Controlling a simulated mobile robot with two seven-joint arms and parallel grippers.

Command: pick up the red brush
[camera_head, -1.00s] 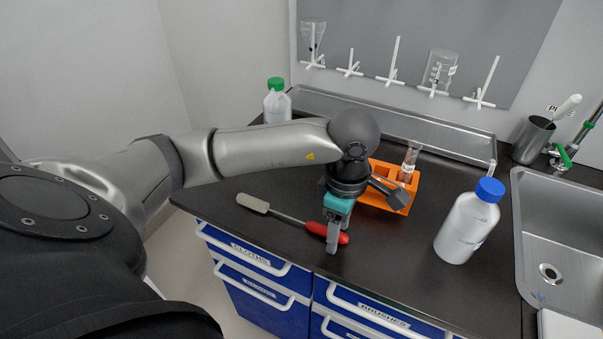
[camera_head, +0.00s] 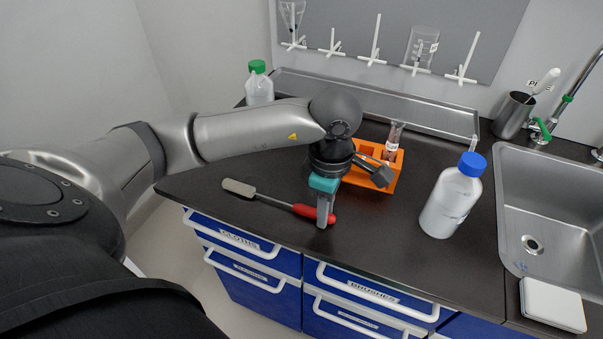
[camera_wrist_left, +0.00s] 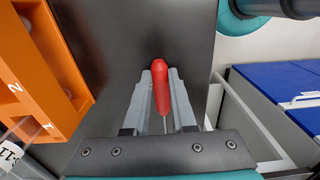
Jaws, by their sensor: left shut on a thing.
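The red brush has a red handle (camera_head: 307,211), a thin metal shaft and a pale bristle head (camera_head: 239,188) pointing left. It lies along the black counter near its front edge; I cannot tell if it is slightly raised. My left gripper (camera_head: 323,219) points down and is shut on the red handle. In the left wrist view the handle (camera_wrist_left: 160,85) sits between the two grey fingers, its rounded end reaching past them. The shaft is mostly hidden there. My right gripper is not in view.
An orange rack (camera_head: 392,173) with a tube stands just behind my left gripper. A blue-capped bottle (camera_head: 452,203) stands to the right, before the sink (camera_head: 555,215). A green-capped bottle (camera_head: 259,86) is at the back left. Blue drawers (camera_head: 240,245) are below the counter edge.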

